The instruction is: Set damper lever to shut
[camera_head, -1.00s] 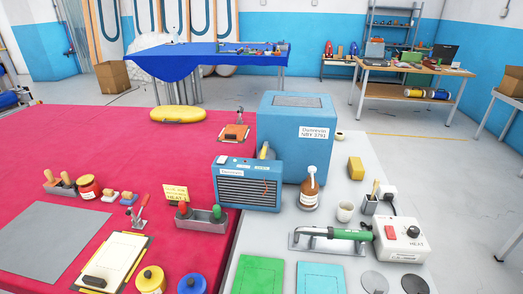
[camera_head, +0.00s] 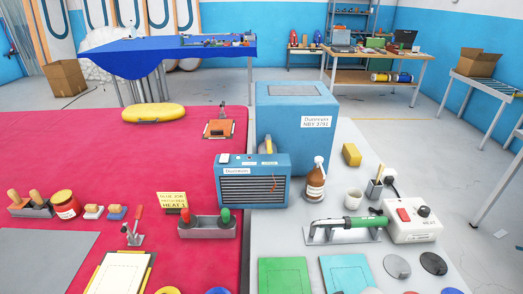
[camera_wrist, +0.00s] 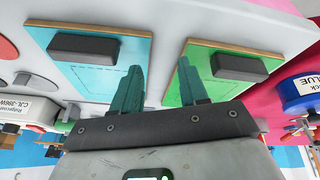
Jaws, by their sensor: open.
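A small blue unit labelled Dustrevns (camera_head: 236,168) stands at the front left of the large blue Dustrevns box (camera_head: 297,133). Its front has a dark grille, with a small orange-red piece (camera_head: 274,182) at the right. I cannot tell whether that piece is the damper lever, nor its setting. A yellow part (camera_head: 269,145) shows behind the small unit's top. My gripper (camera_wrist: 160,72) shows only in the wrist view. Its two teal fingers are apart with nothing between them, near the cyan board (camera_wrist: 130,70) and green board (camera_wrist: 258,85).
A green-handled hot-air tool (camera_head: 345,224) rests in its stand beside a white control box (camera_head: 411,220). A brown bottle (camera_head: 314,182) and white cup (camera_head: 353,199) stand near the small blue unit.

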